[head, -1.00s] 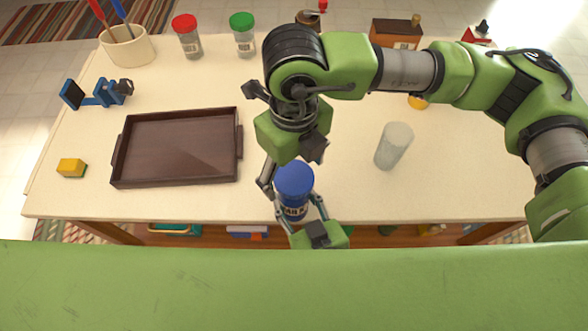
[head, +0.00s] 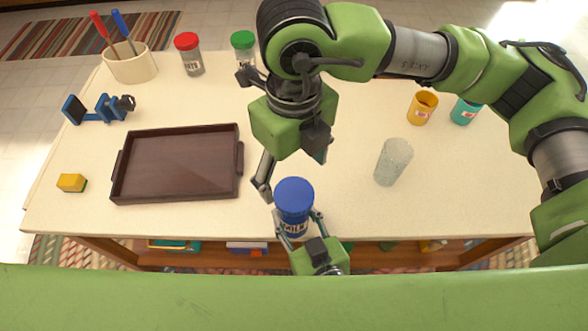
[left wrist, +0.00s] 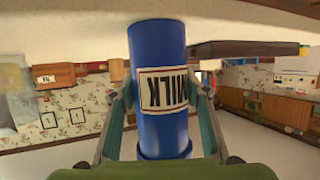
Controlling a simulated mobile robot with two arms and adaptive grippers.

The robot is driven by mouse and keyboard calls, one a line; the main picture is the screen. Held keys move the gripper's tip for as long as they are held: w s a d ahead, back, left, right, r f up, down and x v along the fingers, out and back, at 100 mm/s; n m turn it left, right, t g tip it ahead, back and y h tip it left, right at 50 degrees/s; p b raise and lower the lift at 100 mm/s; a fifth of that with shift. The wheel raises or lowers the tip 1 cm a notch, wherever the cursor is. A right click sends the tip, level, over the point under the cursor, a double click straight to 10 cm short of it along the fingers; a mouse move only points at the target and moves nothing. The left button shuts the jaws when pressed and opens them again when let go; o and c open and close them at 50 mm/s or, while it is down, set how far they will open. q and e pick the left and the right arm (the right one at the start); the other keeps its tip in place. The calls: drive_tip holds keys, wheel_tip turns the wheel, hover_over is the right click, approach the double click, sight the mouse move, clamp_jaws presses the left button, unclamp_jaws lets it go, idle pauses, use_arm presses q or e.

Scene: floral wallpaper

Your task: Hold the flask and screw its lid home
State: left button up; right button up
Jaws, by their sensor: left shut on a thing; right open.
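The flask (head: 296,228) is blue with a white MILK label and stands upright at the table's front edge. Its blue lid (head: 294,194) sits on top; whether it is fully screwed down cannot be told. My left gripper (head: 298,218) is shut around the flask's body from the front. In the left wrist view the flask (left wrist: 158,50) appears upside down between the two fingers. My right gripper (head: 292,176) is open above and behind the lid, its fingers spread and apart from it.
A dark brown tray (head: 119,160) lies to the left of the flask. A clear glass (head: 393,162) stands to the right, with a yellow cup (head: 422,108) and a teal cup (head: 465,111) behind. Red-lidded (head: 189,55) and green-lidded (head: 243,52) jars stand at the back.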

use_arm(q)
drive_tip(key=o, duration=1.2)
drive_tip(key=shift+o, duration=0.2)
